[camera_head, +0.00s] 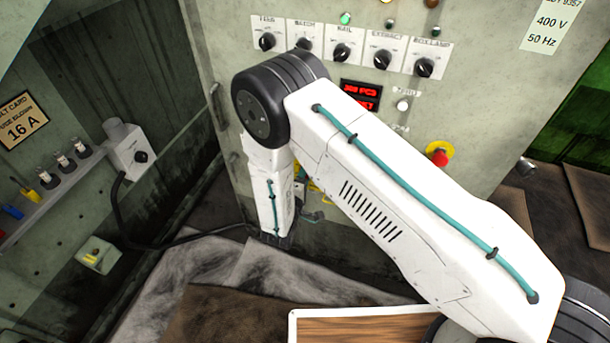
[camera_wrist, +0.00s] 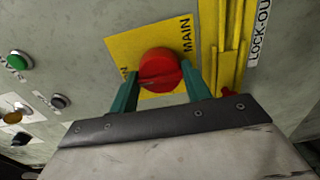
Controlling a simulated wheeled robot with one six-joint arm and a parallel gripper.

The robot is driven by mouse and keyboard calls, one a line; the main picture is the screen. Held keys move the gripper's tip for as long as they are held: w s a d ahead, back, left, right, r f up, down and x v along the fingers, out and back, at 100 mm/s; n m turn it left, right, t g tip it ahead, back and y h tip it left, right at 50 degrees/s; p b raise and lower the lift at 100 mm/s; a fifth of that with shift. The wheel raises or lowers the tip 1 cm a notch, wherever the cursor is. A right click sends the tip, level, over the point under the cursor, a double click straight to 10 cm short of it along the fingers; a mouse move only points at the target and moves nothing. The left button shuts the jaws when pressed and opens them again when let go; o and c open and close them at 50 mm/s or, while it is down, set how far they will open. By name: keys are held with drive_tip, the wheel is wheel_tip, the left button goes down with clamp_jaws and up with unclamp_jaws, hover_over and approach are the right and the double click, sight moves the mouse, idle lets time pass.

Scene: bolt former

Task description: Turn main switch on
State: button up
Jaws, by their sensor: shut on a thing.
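The main switch is a round red knob (camera_wrist: 160,70) on a yellow plate (camera_wrist: 120,46) marked MAIN, seen in the wrist view. A ridge runs across the knob's face, roughly level in the picture. My gripper (camera_wrist: 160,84) has its two teal fingers on either side of the knob and is shut on it. In the head view my white arm hides the switch and most of the gripper; only a bit of yellow shows beside the arm's lower link.
A yellow lock-out bar (camera_wrist: 234,45) stands close to the right of the switch. Green (camera_wrist: 19,60) and black (camera_wrist: 60,101) buttons sit to the left. In the head view, several black selector knobs and a red emergency button (camera_head: 439,153) are on the cabinet, and a cable (camera_head: 165,243) hangs at left.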

drive_tip(key=o, duration=1)
drive_tip(key=shift+c, duration=0.2)
drive_tip(key=v, duration=0.7)
drive_tip(key=shift+s, duration=0.4)
drive_tip(key=shift+a, duration=0.1)
